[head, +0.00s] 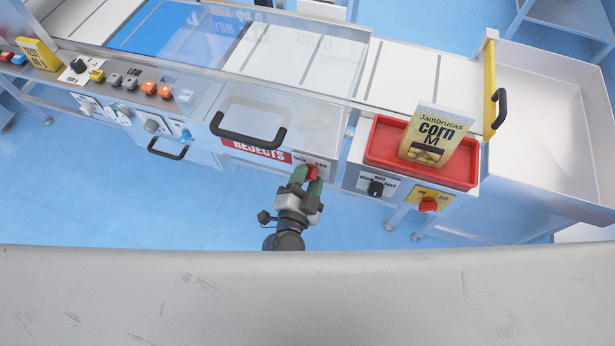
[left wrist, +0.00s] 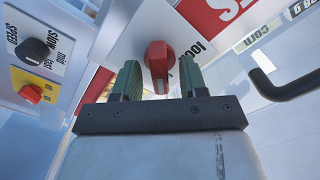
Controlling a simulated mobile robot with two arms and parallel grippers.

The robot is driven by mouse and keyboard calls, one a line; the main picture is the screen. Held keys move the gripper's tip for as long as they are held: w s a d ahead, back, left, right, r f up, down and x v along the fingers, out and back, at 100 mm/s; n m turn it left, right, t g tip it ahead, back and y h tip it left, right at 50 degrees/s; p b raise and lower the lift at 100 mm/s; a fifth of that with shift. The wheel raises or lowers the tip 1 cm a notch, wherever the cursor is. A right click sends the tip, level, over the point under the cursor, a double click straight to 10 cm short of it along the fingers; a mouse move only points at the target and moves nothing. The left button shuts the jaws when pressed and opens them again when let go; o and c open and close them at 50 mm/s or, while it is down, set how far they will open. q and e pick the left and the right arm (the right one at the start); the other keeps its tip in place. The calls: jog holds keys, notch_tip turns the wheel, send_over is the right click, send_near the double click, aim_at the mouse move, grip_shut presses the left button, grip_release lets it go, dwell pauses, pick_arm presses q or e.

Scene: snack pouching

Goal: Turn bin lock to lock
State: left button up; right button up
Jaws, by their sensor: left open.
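The bin lock is a red knob (head: 312,172) on the front panel, just right of the red REJECTS label. In the left wrist view the red knob (left wrist: 158,57) sits on a white plate with partly hidden "lock" lettering beside it. My left gripper (head: 306,180) is at the knob in the head view. In the left wrist view its two green fingers (left wrist: 160,75) are open, one on each side of the knob's lower part. I cannot tell whether they touch it. My right gripper is in neither view.
A black handle (head: 248,136) stands out above the REJECTS label (head: 256,151). A white bin (head: 560,130) stands at far right.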

pick_arm(q)
jog(key=shift+c, duration=0.4)
grip_shut()
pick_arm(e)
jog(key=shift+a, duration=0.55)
